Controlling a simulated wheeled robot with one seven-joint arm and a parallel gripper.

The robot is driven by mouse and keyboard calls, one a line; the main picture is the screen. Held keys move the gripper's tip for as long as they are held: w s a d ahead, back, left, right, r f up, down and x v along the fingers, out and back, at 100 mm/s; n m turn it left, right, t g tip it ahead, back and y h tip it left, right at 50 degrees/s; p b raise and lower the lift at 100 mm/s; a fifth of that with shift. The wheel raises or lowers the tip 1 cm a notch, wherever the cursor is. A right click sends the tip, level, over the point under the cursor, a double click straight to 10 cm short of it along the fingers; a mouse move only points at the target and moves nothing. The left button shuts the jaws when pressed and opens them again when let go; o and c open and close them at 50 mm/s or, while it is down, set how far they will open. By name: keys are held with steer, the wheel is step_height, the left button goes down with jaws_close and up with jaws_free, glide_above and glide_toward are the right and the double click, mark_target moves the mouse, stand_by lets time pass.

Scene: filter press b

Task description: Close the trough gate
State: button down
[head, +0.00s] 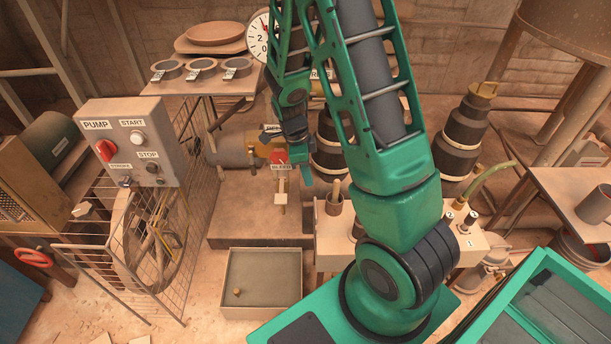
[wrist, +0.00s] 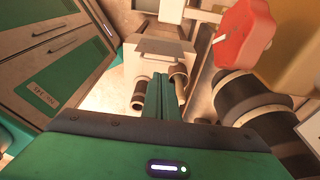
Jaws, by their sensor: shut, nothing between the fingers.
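In the head view my gripper (head: 306,181) points down near the right end of the brown trough-like block (head: 245,208). A pale T-shaped handle (head: 281,190) stands at that block, just left of my gripper, with a visible gap between them. It may belong to the trough gate, but its label is unreadable and I cannot tell how far the gate is open. In the wrist view my green fingers (wrist: 163,97) are together and empty. A pale block with a grey bar handle (wrist: 160,50) lies beyond them.
A red valve knob (head: 278,157) sits above the T-shaped handle; a red knob (wrist: 243,32) fills the wrist view's upper right. A shallow tray (head: 262,312) lies on the floor. The pump box (head: 127,140) is at left.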

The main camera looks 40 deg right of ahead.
step_height(320, 180, down, 10)
steer(key=s+d, duration=0.1)
steer(key=shift+s+d+f, duration=0.15)
steer(key=shift+d, duration=0.15)
stand_by(0.3)
